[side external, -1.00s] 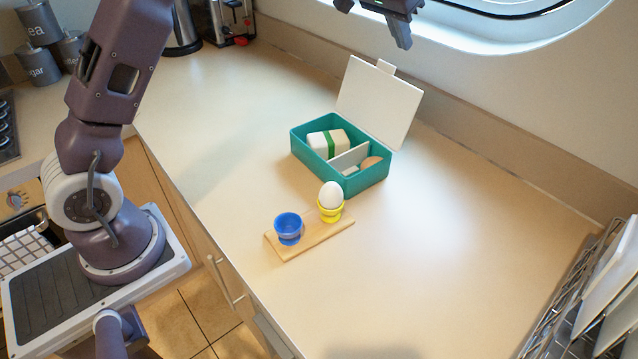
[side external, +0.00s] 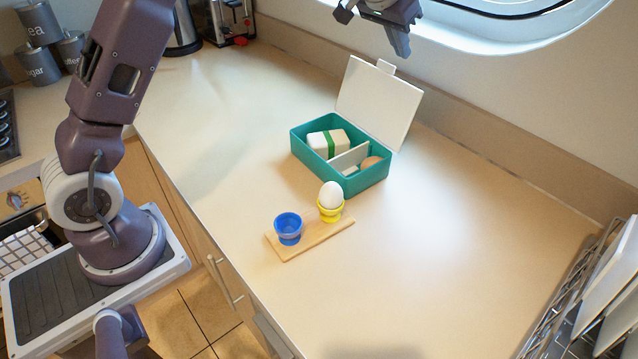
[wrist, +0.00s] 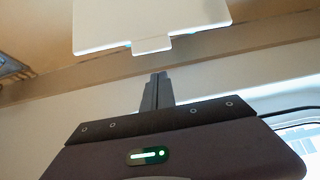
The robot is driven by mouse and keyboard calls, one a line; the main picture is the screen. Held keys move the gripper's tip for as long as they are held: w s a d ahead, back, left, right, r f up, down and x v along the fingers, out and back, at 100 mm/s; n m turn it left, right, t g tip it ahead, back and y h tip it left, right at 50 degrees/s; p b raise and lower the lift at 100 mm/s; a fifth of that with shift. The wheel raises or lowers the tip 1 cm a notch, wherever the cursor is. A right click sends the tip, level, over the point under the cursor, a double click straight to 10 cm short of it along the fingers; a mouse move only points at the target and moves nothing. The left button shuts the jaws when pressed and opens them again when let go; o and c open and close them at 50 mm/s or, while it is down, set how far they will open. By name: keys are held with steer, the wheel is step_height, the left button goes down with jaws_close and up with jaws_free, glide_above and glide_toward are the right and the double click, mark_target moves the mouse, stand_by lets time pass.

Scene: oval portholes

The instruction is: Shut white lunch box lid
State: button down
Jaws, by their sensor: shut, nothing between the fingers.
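The teal lunch box (side external: 345,184) stands on the counter with its white lid (side external: 378,103) standing open, tilted back toward the wall. Inside are a white block with a green band (side external: 328,143), a white divider (side external: 350,158) and a brown rounded item (side external: 371,163). My gripper (side external: 401,48) is above and behind the lid, apart from it, with its fingers shut and empty. In the wrist view the shut fingers (wrist: 157,80) point toward the lid (wrist: 150,22) and its small tab (wrist: 152,45), with a gap between.
In front of the box, a wooden board (side external: 312,238) holds a blue egg cup (side external: 288,228) and a yellow cup (side external: 330,212) with a white egg (side external: 331,195). A dish rack (side external: 580,300) stands at the right. The counter right of the box is clear.

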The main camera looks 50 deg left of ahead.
mark_target(376, 92)
steer(key=shift+s+a+f, duration=0.1)
steer(key=shift+s+f, duration=0.6)
steer(key=shift+s, duration=0.8)
steer(key=shift+s+d+f, duration=0.1)
steer(key=shift+s+f, duration=0.65)
steer(key=shift+s, duration=0.7)
steer(key=shift+s+a+f, duration=0.1)
steer(key=shift+s+f, duration=0.6)
steer(key=shift+s, duration=0.8)
steer(key=shift+r, duration=3)
